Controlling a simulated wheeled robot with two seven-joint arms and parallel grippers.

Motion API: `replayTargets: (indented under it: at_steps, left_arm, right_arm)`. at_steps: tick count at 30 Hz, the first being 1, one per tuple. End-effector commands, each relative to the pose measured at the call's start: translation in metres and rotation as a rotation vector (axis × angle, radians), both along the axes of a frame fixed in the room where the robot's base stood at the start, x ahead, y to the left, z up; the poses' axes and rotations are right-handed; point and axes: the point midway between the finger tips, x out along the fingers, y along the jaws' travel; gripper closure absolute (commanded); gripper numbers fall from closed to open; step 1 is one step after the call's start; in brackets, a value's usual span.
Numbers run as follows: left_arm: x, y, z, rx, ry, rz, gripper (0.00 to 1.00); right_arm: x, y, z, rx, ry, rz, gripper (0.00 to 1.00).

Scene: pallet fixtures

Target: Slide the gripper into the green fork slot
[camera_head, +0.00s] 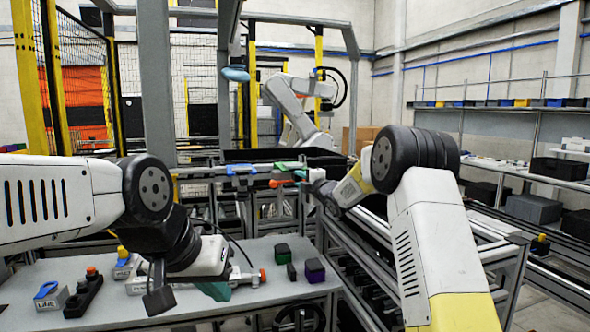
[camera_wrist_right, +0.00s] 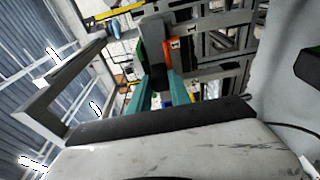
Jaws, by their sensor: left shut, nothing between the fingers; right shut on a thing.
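My right gripper (camera_head: 291,170) reaches over the raised rail at the middle of the head view, its teal fingers near an orange-tipped piece (camera_head: 275,183). In the right wrist view, the teal fingers of the right gripper (camera_wrist_right: 158,82) are shut on a dark block (camera_wrist_right: 153,48) with a green left side. An orange part (camera_wrist_right: 173,44) shows just to its right. I cannot make out a clear green slot opening. My left gripper (camera_head: 217,290) is low over the grey table, shut and empty, partly hidden by its own wrist.
A blue clamp-like piece (camera_head: 241,170) sits on the rail. Metal framing stands around the rail.

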Motion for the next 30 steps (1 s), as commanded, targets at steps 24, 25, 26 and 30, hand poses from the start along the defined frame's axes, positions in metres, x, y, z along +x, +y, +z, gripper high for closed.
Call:
replayTargets:
  at_steps: [24,25,26,30]
  left_arm:
    - [0.0,0.0,0.0,0.0,0.0,0.0,1.0]
    - [0.0,0.0,0.0,0.0,0.0,0.0,1.0]
    - [0.0,0.0,0.0,0.0,0.0,0.0,1.0]
    - [0.0,0.0,0.0,0.0,0.0,0.0,1.0]
  right_arm:
    - [-0.007,-0.004,-0.002,0.0,0.001,0.0,0.51]
    - [-0.01,-0.006,-0.002,0.0,0.001,-0.001,0.51]
    - [-0.014,-0.008,-0.001,0.0,0.001,-0.001,0.51]
    - [-0.036,-0.02,-0.001,0.001,0.0,-0.002,0.51]
